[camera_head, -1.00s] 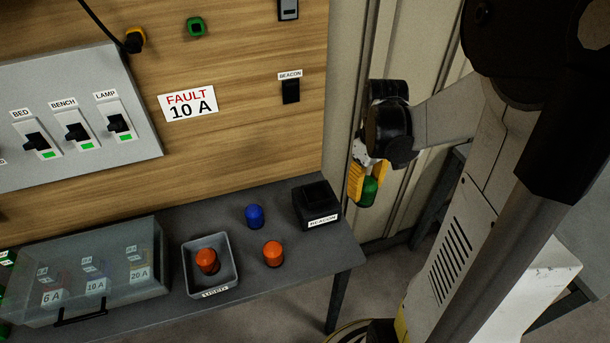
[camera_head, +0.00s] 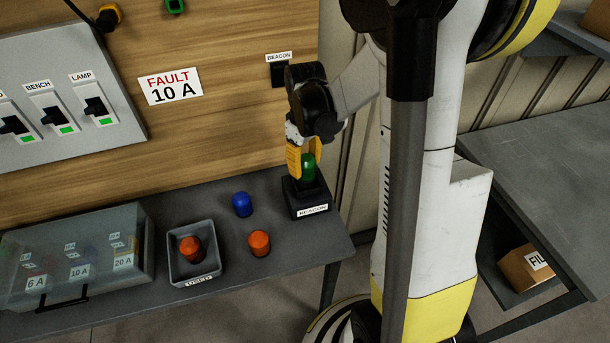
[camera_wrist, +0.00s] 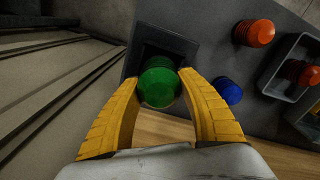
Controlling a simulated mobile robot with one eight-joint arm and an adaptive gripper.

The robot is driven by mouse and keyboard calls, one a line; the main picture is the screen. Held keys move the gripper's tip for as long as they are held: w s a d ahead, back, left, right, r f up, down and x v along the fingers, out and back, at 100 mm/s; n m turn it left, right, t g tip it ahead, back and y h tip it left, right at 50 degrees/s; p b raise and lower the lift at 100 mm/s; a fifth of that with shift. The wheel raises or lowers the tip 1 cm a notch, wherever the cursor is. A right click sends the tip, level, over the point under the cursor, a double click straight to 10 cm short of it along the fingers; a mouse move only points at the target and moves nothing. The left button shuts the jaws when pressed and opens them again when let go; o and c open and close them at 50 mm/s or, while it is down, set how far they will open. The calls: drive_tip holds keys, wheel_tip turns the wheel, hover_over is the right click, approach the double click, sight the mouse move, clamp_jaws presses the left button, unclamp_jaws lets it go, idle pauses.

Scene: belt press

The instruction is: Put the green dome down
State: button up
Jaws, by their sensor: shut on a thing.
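The green dome (camera_head: 308,167) is between the yellow fingers of my gripper (camera_head: 304,160), which is shut on it. It is upright at the black box labelled BEACON (camera_head: 308,200), over the box's open top. In the wrist view the green dome (camera_wrist: 159,84) sits between both fingertips (camera_wrist: 160,88), with the dark square opening of the black box (camera_wrist: 150,40) around and beyond it. I cannot tell whether the dome touches the box inside.
A blue dome (camera_head: 242,204) and an orange dome (camera_head: 259,243) stand on the grey bench (camera_head: 225,260) left of the box. A grey USED tray (camera_head: 178,268) holds another orange dome (camera_head: 190,248). A clear fuse case (camera_head: 130,285) is at far left. The wooden panel (camera_head: 230,100) rises behind.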

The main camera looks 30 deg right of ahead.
sight(305, 175)
drive_tip(key=shift+f+b, duration=0.55)
drive_tip(key=shift+f, duration=1.3)
drive_tip(key=shift+f, duration=0.15)
drive_tip(key=o, duration=1.1)
